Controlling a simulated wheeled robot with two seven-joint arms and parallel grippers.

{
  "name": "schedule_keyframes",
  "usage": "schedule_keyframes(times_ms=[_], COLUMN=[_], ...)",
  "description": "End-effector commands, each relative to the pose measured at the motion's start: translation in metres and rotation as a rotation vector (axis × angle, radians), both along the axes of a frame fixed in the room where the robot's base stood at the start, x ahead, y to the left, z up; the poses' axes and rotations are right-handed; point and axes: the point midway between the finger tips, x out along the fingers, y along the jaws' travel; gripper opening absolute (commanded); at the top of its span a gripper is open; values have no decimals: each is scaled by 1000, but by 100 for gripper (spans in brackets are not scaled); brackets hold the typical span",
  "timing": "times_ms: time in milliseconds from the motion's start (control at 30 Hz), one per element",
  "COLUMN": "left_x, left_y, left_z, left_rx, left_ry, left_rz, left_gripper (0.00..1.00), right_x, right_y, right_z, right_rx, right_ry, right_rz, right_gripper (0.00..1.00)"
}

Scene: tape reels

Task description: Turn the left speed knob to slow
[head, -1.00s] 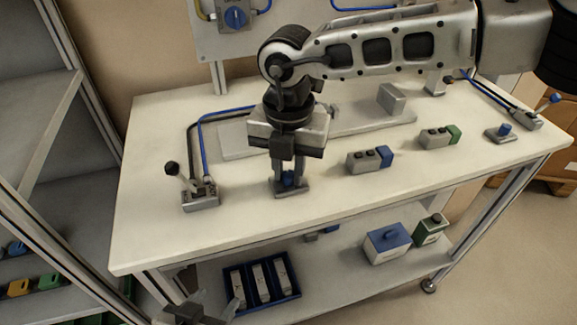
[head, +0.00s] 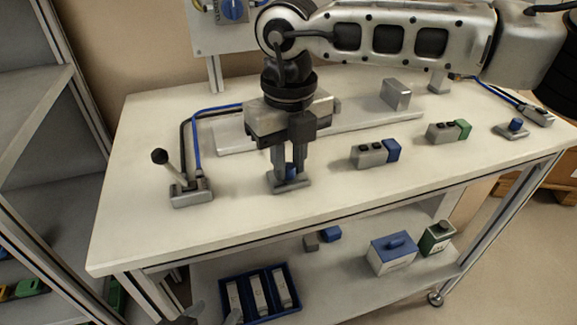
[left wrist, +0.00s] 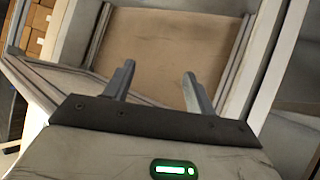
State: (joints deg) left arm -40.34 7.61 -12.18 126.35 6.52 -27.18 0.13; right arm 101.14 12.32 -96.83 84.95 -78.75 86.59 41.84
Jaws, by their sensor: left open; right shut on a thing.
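The left speed knob (head: 291,173) is a small blue knob on a flat grey base (head: 289,187) near the table's front, left of centre. My right gripper (head: 290,172) points straight down over it and is shut on it, one finger on each side. The fingers hide much of the knob, and I cannot read a slow mark or pointer. A similar blue knob (head: 516,125) on a grey base stands at the table's right. My left gripper (left wrist: 155,78) is open and empty in the left wrist view. Only a bit of it shows at the head view's bottom edge.
A lever box (head: 190,193) stands on the table (head: 140,235) to the left. Grey boxes with a blue end (head: 376,153) and a green end (head: 449,131) stand to the right. A blue tray (head: 272,311) and containers (head: 392,254) are on the lower shelf.

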Motion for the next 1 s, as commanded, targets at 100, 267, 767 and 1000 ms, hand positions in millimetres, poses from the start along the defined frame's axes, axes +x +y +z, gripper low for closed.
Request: schedule_keyframes(times_ms=[100,267,767,1000], left_x=[0,2,3,3], left_y=[0,0,-1,-1], left_z=[-5,-5,-9,-9], left_rx=[3,3,6,7], left_ry=[-6,-22,-39,-44], left_rz=[0,-1,-8,-9], left_gripper=[56,56,56,56], right_x=[0,0,1,1], right_y=[0,-1,-1,-1], right_z=[-2,-2,0,0], right_rx=[1,1,-1,-1], right_ry=[0,2,1,0], right_rz=[110,263,721,880], right_gripper=[0,0,0,0])
